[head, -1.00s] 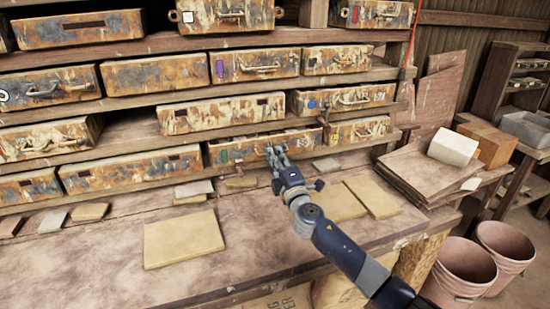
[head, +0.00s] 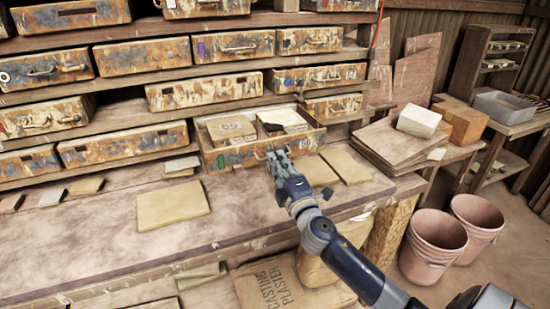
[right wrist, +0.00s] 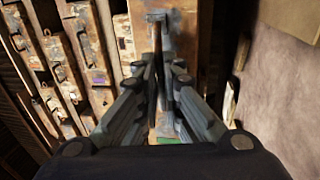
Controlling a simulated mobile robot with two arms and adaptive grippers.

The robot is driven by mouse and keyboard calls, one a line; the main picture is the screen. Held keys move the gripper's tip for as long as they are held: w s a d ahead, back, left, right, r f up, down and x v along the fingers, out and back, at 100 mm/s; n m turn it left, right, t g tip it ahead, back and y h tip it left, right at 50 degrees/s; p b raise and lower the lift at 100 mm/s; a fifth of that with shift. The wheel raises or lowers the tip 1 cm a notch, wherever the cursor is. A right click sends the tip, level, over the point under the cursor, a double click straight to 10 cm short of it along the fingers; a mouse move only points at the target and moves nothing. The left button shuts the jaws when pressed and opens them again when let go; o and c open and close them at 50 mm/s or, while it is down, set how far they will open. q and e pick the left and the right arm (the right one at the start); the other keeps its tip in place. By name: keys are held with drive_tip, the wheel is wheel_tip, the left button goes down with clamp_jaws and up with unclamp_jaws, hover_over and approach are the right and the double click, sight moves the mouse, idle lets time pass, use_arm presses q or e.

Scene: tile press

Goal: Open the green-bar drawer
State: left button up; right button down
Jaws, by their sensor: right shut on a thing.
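The green-bar drawer (head: 238,157) is a rusty, pale-painted drawer in the lowest row, with a small green bar at the left of its front. It stands pulled out of the shelf, and its inside is visible from above. Light flat pieces (head: 232,127) and a dark piece lie in it. My right gripper (head: 279,158) is at the middle of its front, shut on the handle, which the fingers mostly hide. In the right wrist view the fingers (right wrist: 158,35) are close together against the drawer front, with a green patch below. My left gripper is not in view.
Closed drawers (head: 123,145) fill the shelves around it. Tan tiles lie on the bench in front, one (head: 173,205) at left and others (head: 345,165) right of my gripper. Stacked boards (head: 398,145) stand further right, and pink buckets (head: 432,245) on the floor.

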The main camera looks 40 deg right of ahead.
drive_tip(key=shift+s+a+f, duration=0.15)
drive_tip(key=shift+s+f, duration=0.15)
drive_tip(key=shift+s, duration=0.05)
drive_tip(key=c, duration=1.8)
unclamp_jaws()
drive_tip(key=shift+o, duration=0.2)
drive_tip(key=shift+s+r, duration=0.1)
drive_tip(key=shift+r, duration=0.15)
drive_tip(key=v, duration=1.2)
drive_tip(key=shift+f, duration=0.1)
